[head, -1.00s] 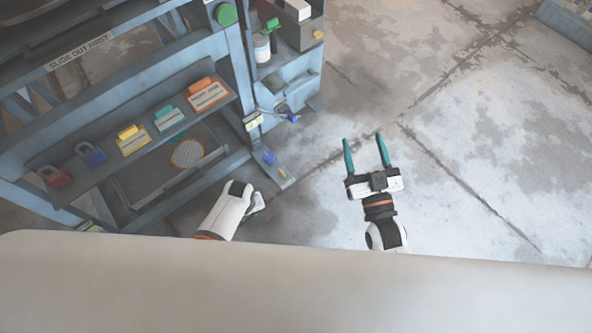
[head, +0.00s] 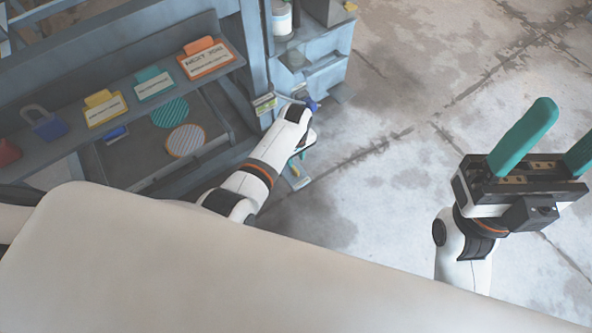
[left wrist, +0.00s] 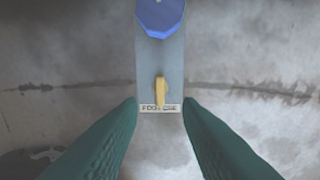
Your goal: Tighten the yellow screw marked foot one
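The yellow screw (left wrist: 160,90) stands on a narrow grey foot plate (left wrist: 147,75) in the left wrist view. A label reading FOOT ONE (left wrist: 160,107) lies just below it. My left gripper (left wrist: 160,103) is open, its two teal fingers on either side of the plate's near end; the screw is between and slightly beyond the tips, with no contact visible. In the head view my left arm covers most of the foot plate (head: 298,183), and the screw is hidden there. My right gripper (head: 566,124) is open and empty over the floor at right.
A blue knob (left wrist: 160,17) sits on the same plate beyond the screw. The press frame (head: 258,60) and a card shelf (head: 130,118) stand left of my left arm. The floor (head: 400,90) at right is clear.

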